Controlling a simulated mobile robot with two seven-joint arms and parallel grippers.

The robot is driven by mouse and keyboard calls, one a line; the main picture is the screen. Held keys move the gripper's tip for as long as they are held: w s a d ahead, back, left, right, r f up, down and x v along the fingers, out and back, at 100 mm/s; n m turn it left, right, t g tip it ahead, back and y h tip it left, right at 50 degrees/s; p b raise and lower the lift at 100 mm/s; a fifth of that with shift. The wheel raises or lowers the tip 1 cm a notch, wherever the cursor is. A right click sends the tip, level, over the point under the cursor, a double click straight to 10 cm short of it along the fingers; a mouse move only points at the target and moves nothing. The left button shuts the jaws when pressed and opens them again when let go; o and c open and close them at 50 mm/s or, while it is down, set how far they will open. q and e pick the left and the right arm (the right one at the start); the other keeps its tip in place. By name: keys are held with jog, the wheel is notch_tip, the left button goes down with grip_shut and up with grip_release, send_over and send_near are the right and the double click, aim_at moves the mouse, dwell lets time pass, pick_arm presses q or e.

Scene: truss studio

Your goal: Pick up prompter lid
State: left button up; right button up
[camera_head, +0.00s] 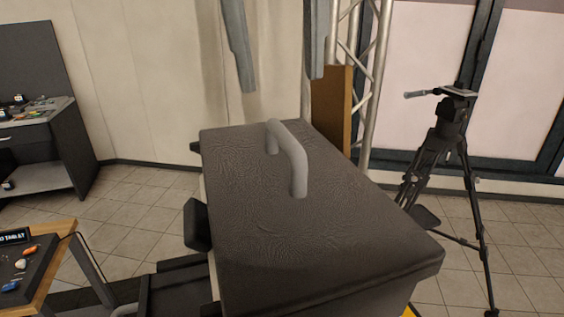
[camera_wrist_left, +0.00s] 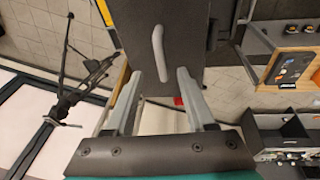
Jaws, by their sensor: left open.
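The prompter lid (camera_head: 330,235) is a dark, textured slab on top of a large case in the middle of the head view. A grey arched handle (camera_head: 290,158) rises from its top. The lid also shows at the top of the left wrist view (camera_wrist_left: 185,30), with the handle (camera_wrist_left: 159,50) standing out pale. My left gripper (camera_head: 281,84) is open and empty, above and behind the handle in the head view. In the wrist view its two fingers are spread, with the handle's near end between the tips. I cannot see contact. My right gripper is not in view.
A black tripod (camera_head: 450,130) stands on the right, near a metal truss (camera_head: 373,85) and a brown panel (camera_head: 333,105). A wooden table (camera_head: 45,275) with small items is at the lower left. A dark desk (camera_head: 45,150) stands at the far left. Tiled floor lies between.

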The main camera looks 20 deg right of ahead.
aim_at(283, 132)
pick_arm(q)
jog(key=x, duration=0.4)
jog(key=shift+w, duration=0.15)
jog(key=shift+w+f, duration=0.1)
jog(key=shift+f, duration=0.35)
jog(key=x, duration=0.4)
jog(key=shift+w+d+f, duration=0.1)
jog(key=shift+w+f, duration=0.15)
jog(key=shift+w, duration=0.2)
grip_shut()
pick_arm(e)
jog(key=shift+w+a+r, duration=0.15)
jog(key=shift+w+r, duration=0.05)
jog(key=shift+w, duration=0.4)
